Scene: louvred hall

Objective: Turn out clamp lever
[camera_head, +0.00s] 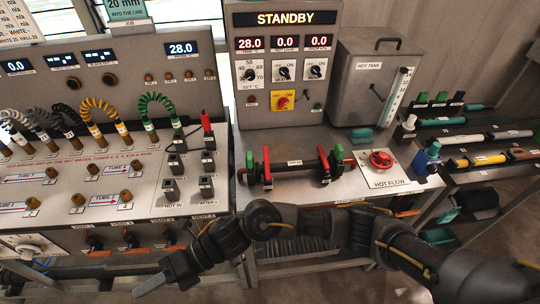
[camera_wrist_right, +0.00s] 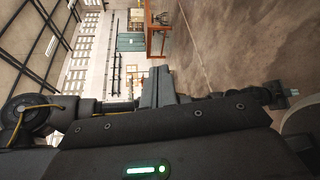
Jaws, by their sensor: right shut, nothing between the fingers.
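A dark tube assembly (camera_head: 296,171) lies across the bench in the head view, with red pieces at both ends. I cannot tell which one is the clamp lever. My right arm reaches in from the right in front of the bench. My right gripper (camera_head: 152,285) is shut and empty, low at the front left, well away from the levers. Its shut fingers (camera_wrist_right: 157,86) also show in the right wrist view, with no bench near them. My left gripper is not in view.
A red hot-flow knob (camera_head: 381,159) sits right of the tube. A control box (camera_head: 287,108) reading STANDBY and a hot tank (camera_head: 366,82) stand behind. A panel (camera_head: 95,165) with coiled leads fills the left. A rack (camera_head: 480,140) of coloured tubes is at right.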

